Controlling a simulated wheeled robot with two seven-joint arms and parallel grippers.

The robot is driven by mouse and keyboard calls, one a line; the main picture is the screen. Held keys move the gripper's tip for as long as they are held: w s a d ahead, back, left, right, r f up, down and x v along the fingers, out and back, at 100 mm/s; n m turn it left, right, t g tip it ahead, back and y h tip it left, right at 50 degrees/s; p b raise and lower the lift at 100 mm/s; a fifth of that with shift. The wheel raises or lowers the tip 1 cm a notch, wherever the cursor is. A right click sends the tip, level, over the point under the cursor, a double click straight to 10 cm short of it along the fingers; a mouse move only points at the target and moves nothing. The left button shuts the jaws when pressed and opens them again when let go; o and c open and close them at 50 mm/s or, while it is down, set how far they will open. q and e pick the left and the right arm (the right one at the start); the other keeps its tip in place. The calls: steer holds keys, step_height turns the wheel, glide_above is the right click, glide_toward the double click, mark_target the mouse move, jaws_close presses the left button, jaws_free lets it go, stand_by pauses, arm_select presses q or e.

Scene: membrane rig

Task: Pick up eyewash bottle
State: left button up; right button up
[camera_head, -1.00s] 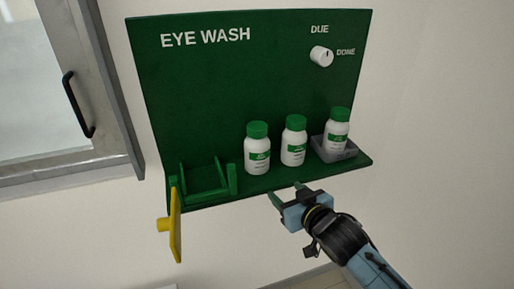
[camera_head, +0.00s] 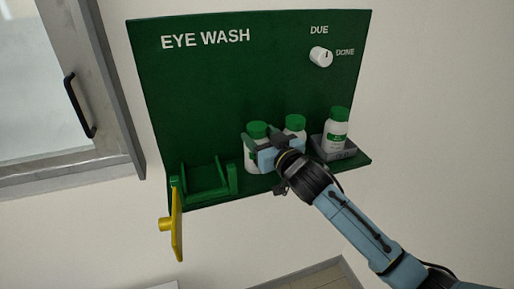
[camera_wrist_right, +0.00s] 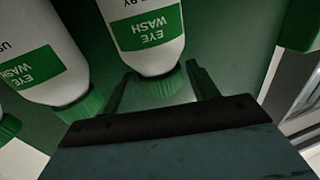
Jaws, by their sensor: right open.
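Three white eyewash bottles with green caps and green labels stand on the green shelf: the left bottle (camera_head: 257,129), the middle bottle (camera_head: 295,122) and the right bottle (camera_head: 337,130). My right gripper (camera_head: 259,146) is open in front of the left bottle and hides part of it and of the middle one. In the right wrist view, which shows the bottles upside down, the left bottle (camera_wrist_right: 145,35) has its cap between the two spread fingers (camera_wrist_right: 158,88). I cannot tell whether they touch it. My left gripper is not in view.
The green EYE WASH board (camera_head: 210,90) has a white knob (camera_head: 321,56) beside DUE and DONE. A grey tray (camera_head: 340,152) holds the right bottle. A green cradle (camera_head: 205,184) and a yellow flap (camera_head: 177,225) are at the shelf's left. A window stands left.

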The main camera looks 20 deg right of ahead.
steer(key=shift+x, duration=2.2)
steer(key=shift+r, duration=0.15)
jaws_close()
